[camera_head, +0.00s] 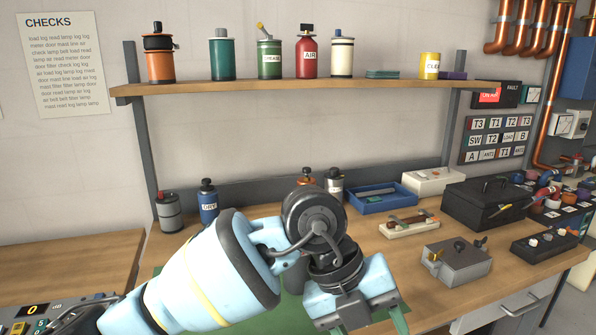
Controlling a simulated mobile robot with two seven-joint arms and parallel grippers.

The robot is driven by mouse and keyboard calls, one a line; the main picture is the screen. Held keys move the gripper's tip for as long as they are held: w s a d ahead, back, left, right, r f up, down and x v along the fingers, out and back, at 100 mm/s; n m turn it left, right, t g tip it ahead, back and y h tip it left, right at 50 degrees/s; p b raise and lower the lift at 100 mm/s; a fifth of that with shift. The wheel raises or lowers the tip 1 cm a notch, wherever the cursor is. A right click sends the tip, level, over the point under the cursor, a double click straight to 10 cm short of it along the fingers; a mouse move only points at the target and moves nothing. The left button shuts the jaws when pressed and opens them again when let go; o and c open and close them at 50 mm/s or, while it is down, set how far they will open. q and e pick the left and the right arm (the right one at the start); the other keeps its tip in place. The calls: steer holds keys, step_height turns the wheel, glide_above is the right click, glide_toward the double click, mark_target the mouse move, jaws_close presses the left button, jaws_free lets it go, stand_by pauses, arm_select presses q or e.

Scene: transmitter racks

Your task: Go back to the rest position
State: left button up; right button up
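My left arm reaches in from the lower left over the workbench (400,247). My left gripper (369,323) points down at the bottom edge of the picture, above the front of the bench. Its two green fingers stand apart, and their tips are cut off by the frame. I see nothing held between the fingers. My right gripper is not in view.
A shelf (290,88) with cans and bottles hangs above the bench. On the bench stand a blue tray (382,199), a black box (484,204), a grey metal box (456,263), a blue bottle (208,203) and a grey can (170,213). A green mat (268,318) lies under my arm.

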arm_select(q)
steer(key=s+d+n+g+h, duration=0.25)
steer(key=s+g+h, duration=0.4)
steer(key=h, duration=0.55)
steer(key=w+a+f+n+t+y, duration=0.2)
steer(key=a+f+n+t+y, duration=0.2)
steer(key=a+f+n+t, duration=0.8)
steer(key=w+a+f+n+t+y, duration=0.25)
steer(key=a+f+n+t, duration=0.25)
steer(key=f+n+t, duration=0.7)
steer(key=s+a+f+n+g+y, duration=0.3)
steer(key=s+a+f+n+y, duration=0.4)
steer(key=s+a+f, duration=0.45)
steer(key=s+a+f+n+g+y, duration=0.1)
steer(key=s+a+f+g, duration=0.2)
steer(key=s, duration=0.5)
steer(key=s+a+f+g+y, duration=0.15)
steer(key=s+f, duration=0.25)
steer(key=s, duration=0.5)
steer(key=w+r+p, duration=0.5)
steer(key=r, duration=0.1)
steer(key=shift+r+t+h, duration=0.2)
steer(key=shift+t+h, duration=0.1)
steer(key=shift+t, duration=0.1)
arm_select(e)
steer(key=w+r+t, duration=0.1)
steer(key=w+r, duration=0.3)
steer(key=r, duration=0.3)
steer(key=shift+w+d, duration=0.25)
